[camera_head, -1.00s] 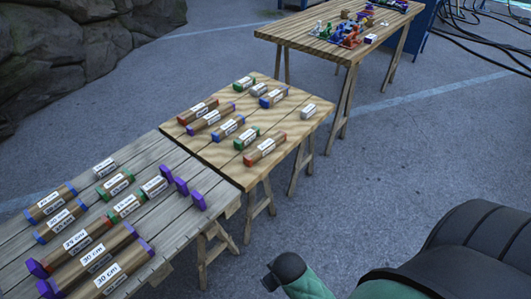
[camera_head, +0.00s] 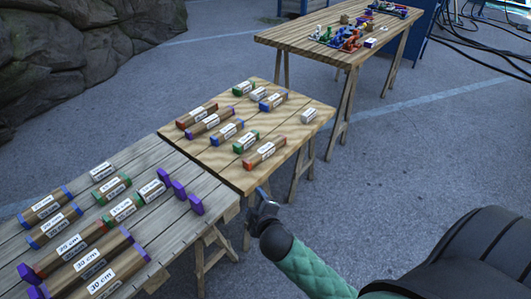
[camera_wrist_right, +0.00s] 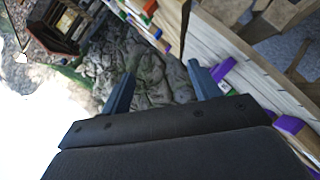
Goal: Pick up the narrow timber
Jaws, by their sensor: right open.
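Several labelled timbers with coloured ends lie on two tables in the head view. Long ones marked 30 cm, such as the timber with purple ends (camera_head: 112,277), lie on the near grey table. Shorter timbers, such as the red-ended timber (camera_head: 264,153) and the blue-ended timber (camera_head: 227,132), lie on the lighter table. I cannot tell which one is the narrow timber. My right gripper (camera_head: 264,201) is near the right corner of the lighter table, apart from the timbers. In the right wrist view its two fingers (camera_wrist_right: 163,85) are spread with nothing between them. My left gripper is out of view.
The grey table (camera_head: 205,232) and lighter table (camera_head: 240,181) adjoin. A farther table (camera_head: 290,38) holds small coloured items. Rocks (camera_head: 75,60) rise at upper left. Open paved ground (camera_head: 390,150) lies to the right.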

